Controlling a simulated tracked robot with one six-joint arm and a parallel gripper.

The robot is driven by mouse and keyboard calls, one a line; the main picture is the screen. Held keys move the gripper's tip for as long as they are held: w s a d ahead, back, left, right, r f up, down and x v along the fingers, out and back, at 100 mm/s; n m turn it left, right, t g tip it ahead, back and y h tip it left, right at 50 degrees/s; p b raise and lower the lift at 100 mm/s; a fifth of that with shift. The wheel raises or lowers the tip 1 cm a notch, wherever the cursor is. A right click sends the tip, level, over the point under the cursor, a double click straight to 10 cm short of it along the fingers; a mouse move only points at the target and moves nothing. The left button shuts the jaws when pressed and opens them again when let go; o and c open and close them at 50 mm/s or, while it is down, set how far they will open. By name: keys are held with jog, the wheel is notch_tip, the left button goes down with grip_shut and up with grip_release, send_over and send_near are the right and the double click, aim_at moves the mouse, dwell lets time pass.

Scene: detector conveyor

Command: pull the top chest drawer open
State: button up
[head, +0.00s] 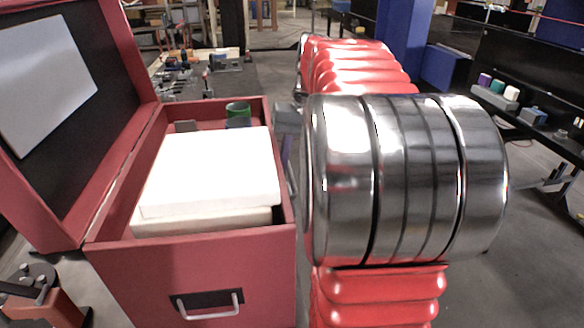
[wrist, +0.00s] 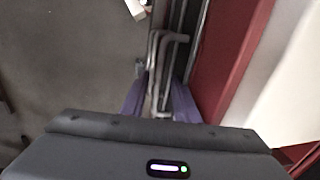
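The red chest (head: 250,262) stands at the left of the head view, its lid raised. No separate drawer front can be made out clearly. Grey bar handles (wrist: 163,45) run beside the chest's red side (wrist: 228,62) in the wrist view. My gripper (wrist: 160,85) has two purple fingers spread on either side of these bars, pointing down along that side. I see a gap between the fingers; whether either touches a bar I cannot tell. In the head view my arm hides most of the gripper.
White boxes (head: 207,175) and a green-rimmed cup (head: 238,110) sit in the chest's open top. Another handle (head: 210,306) is on its near face. A dark shelf (head: 530,115) with small objects stands at the right. Grey floor is open between the shelf and my arm.

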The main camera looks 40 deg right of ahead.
jog(key=shift+c, duration=0.3)
grip_shut()
jog(key=shift+a, duration=0.25)
jog(key=shift+d, duration=0.25)
